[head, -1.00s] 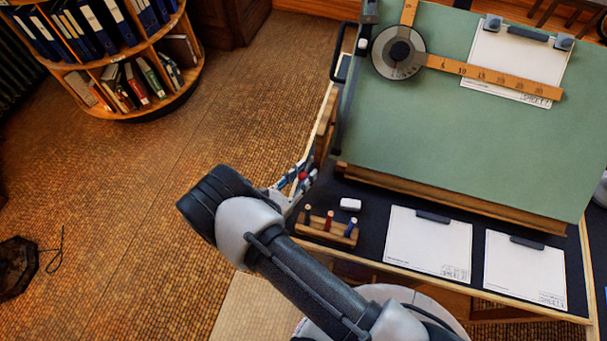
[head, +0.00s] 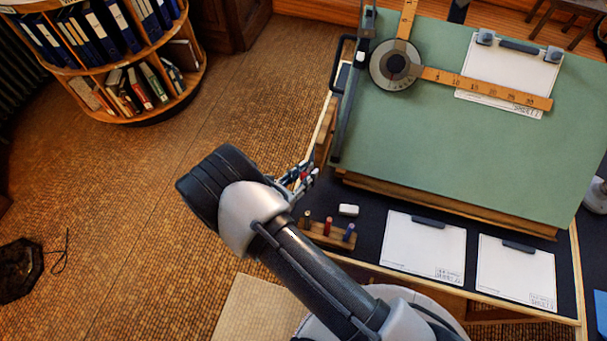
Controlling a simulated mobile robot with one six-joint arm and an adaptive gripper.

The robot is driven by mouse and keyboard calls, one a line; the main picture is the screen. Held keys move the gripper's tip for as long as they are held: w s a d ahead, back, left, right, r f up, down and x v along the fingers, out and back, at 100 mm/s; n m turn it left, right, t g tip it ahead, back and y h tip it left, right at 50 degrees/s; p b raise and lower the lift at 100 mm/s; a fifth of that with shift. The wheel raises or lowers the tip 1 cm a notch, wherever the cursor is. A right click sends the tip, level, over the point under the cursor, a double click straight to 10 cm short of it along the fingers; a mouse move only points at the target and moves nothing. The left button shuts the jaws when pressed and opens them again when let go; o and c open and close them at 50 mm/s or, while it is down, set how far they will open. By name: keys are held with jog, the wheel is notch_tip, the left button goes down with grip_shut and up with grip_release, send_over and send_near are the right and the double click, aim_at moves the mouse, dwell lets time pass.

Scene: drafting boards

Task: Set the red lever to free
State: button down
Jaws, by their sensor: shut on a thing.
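The red lever shows only as a small red knob (head: 304,175) at the left side of the tilted green drafting board (head: 470,130). My gripper (head: 303,176) is at this knob, its fingers closed around it. My arm comes in from the lower right, and its wrist hides part of the area just left of the board. The lever's shaft and any marks for its settings cannot be made out.
A wooden holder (head: 322,238) with several coloured pens and a white eraser (head: 348,210) lie close to my arm. Two clipped sheets lie on the dark desk to the right. A drafting head (head: 396,66) with wooden rulers sits on the board.

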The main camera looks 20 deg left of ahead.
jog(key=shift+w+d+r, duration=0.2)
jog(key=shift+w+r, duration=0.2)
jog(key=shift+r, duration=0.1)
jog(key=c, duration=1.3)
grip_release()
jog(key=shift+w, duration=0.1)
jog(key=shift+a, duration=0.1)
jog(key=shift+s+a, duration=0.1)
jog(key=shift+s, duration=0.15)
jog(key=v, duration=1.1)
jog(key=shift+s+r, duration=0.2)
jog(key=shift+r, duration=0.05)
